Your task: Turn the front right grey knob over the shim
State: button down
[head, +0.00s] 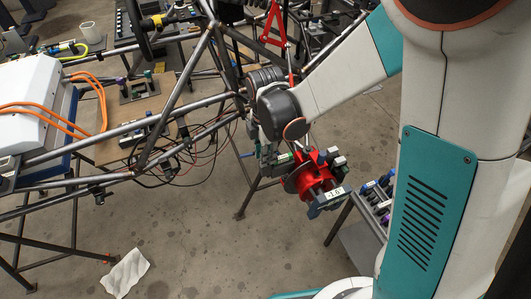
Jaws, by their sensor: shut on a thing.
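A red hub-like fixture (315,177) with a dark round disc stands beside the tube chassis. A grey block with a white label reading "1.0" (335,194) is at its front right, and small grey and black parts (338,161) stick out at its right. I cannot tell which of these is the grey knob, nor make out the shim. My gripper (283,160) is just left of the red fixture, below my dark wrist. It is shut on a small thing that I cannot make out. Its fingertips are small and partly hidden among grey and green parts.
The tube chassis (180,95) fills the left and top. Dark cables (175,165) hang below its tubes. A cart (368,200) with small parts stands at right. A white cloth (126,271) lies on the floor, which is mostly clear at bottom centre.

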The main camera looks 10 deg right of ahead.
jog(key=c, duration=1.4)
grip_release()
jog(key=shift+c, duration=0.2)
jog(key=shift+r, duration=3.75)
